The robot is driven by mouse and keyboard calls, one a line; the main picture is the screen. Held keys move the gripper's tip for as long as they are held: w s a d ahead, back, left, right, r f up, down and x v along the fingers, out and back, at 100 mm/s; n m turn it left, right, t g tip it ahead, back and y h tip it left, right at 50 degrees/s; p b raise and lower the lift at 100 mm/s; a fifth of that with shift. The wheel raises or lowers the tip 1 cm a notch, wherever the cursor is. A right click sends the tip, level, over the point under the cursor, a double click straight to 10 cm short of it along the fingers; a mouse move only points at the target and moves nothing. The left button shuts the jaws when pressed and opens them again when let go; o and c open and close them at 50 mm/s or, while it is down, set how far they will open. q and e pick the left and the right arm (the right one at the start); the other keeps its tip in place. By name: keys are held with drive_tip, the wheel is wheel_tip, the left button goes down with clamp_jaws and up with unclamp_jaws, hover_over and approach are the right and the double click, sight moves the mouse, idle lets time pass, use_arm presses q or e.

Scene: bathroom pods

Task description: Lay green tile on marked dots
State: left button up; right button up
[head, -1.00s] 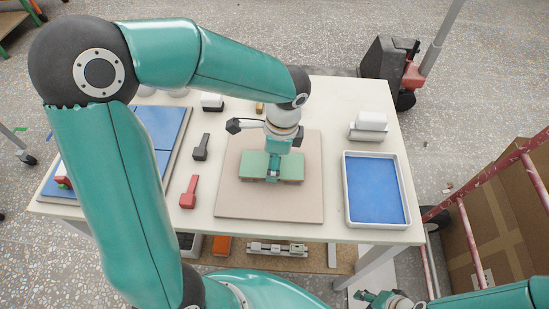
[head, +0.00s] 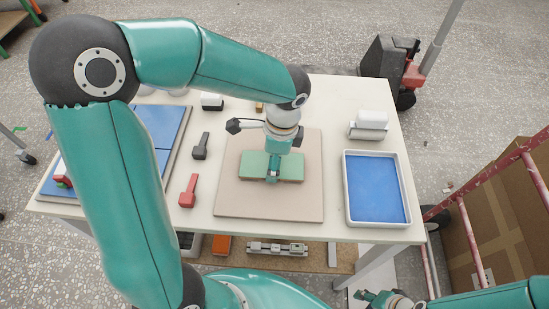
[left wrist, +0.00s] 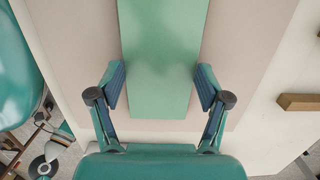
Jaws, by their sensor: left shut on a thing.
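The green tile (head: 290,167) is a flat rectangle over the beige board (head: 300,205), lying crosswise in the head view. It also shows as a long green strip in the left wrist view (left wrist: 162,50). My left gripper (head: 272,177) points down at the tile's middle and is shut on it, with one finger at each long side in the left wrist view (left wrist: 160,92). I cannot tell whether the tile rests on the board or hangs just above it. No marked dots are visible. My right gripper (head: 380,298) is at the bottom edge, away from the table, its jaws unclear.
A blue-bottomed tray (head: 376,190) stands right of the board. A white block on a holder (head: 368,125) sits behind it. A red tool (head: 189,190) and a dark tool (head: 201,146) lie left of the board. Blue panels (head: 160,125) are at far left.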

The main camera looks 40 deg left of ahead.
use_arm(q)
drive_tip(key=o, duration=1.3)
drive_tip(key=shift+c, duration=0.2)
drive_tip(key=shift+s+r+p, duration=0.1)
drive_tip(key=shift+r+p, duration=2.45)
drive_tip(key=shift+r, duration=0.5)
drive_tip(key=shift+f, duration=0.1)
